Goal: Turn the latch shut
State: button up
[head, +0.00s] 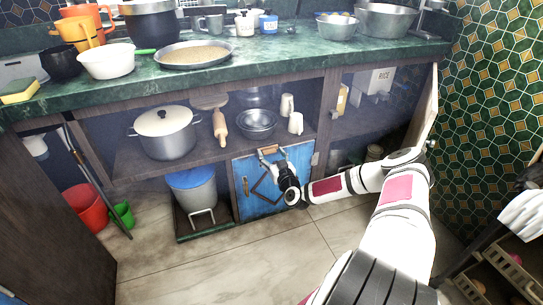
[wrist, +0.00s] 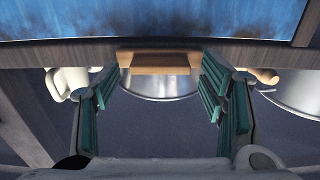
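The latch is a small light-brown wooden block (head: 268,149) at the top edge of the blue cabinet door (head: 242,185). In the wrist view the latch (wrist: 158,62) lies lengthwise along the dark wooden rail, and the blue door (wrist: 160,18) fills the top of the picture. The door looks closed in its frame. My gripper (head: 272,153) is in front of the door's upper part. In the wrist view my gripper (wrist: 160,88) is open, with one green-padded finger on each side of the latch and a visible gap to each.
The shelf above the door holds a metal bowl (head: 256,124), cream mugs (head: 295,123), a rolling pin (head: 220,128) and a lidded pot (head: 165,132). A blue-lidded bin (head: 193,188) stands left of the door. The tiled floor (head: 270,250) in front is clear.

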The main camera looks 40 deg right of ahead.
jog(key=c, duration=0.9)
jog(key=shift+o, duration=0.2)
jog(key=shift+m, duration=0.3)
jog(key=m+b, duration=0.2)
jog(key=m, duration=0.1)
jog(key=shift+f+m, duration=0.1)
jog(key=shift+m, duration=0.2)
jog(key=m+b, duration=0.2)
jog(key=m, duration=0.2)
jog(key=shift+d+m, duration=0.15)
jog(key=shift+m, duration=0.15)
jog(key=m+b, duration=0.3)
jog(key=m, duration=0.2)
jog(key=shift+f, duration=0.1)
jog(key=shift+m+b, duration=0.85)
jog(key=shift+m, duration=1.15)
